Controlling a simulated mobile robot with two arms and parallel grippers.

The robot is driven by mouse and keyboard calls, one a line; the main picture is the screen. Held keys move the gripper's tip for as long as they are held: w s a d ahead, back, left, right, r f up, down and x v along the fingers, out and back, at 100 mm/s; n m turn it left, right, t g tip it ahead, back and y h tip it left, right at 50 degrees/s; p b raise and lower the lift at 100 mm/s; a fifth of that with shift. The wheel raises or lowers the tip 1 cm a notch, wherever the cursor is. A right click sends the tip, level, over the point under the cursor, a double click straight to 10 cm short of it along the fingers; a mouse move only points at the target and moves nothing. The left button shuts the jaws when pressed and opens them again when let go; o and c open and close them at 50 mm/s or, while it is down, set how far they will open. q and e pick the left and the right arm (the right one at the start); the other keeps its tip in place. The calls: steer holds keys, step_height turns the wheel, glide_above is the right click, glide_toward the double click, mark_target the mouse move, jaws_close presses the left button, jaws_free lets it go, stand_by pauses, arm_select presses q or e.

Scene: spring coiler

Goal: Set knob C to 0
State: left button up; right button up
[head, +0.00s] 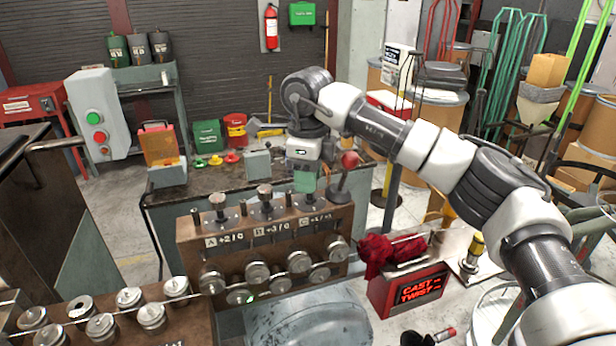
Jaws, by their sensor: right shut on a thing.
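A brown wooden panel (330,222) carries three knobs on its top, with white labels on its front for A, B and C. Knob A (218,206) and knob B (265,198) stand free at left and middle. My right gripper (304,186) points down at the right-hand place, above the C label (315,218), and is shut on knob C. The gripper hides most of knob C, so its setting cannot be read. The small print on the C label is hard to read. My left gripper is not in view.
A lever with a red ball (349,160) stands close right of my right gripper. Several metal rollers line the panel's front (256,274). A red "Cast Twist" box (410,291) with a red cloth sits at lower right. A grey box (257,165) stands behind the knobs.

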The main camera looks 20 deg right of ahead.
steer(key=shift+r, duration=0.2)
steer(key=o, duration=0.9)
steer(key=shift+f, duration=0.1)
steer(key=shift+r, duration=0.25)
step_height(320, 180, up, 10)
steer(key=shift+d+r+b, duration=0.1)
steer(key=shift+r+b, duration=0.05)
steer(key=shift+b, duration=0.7)
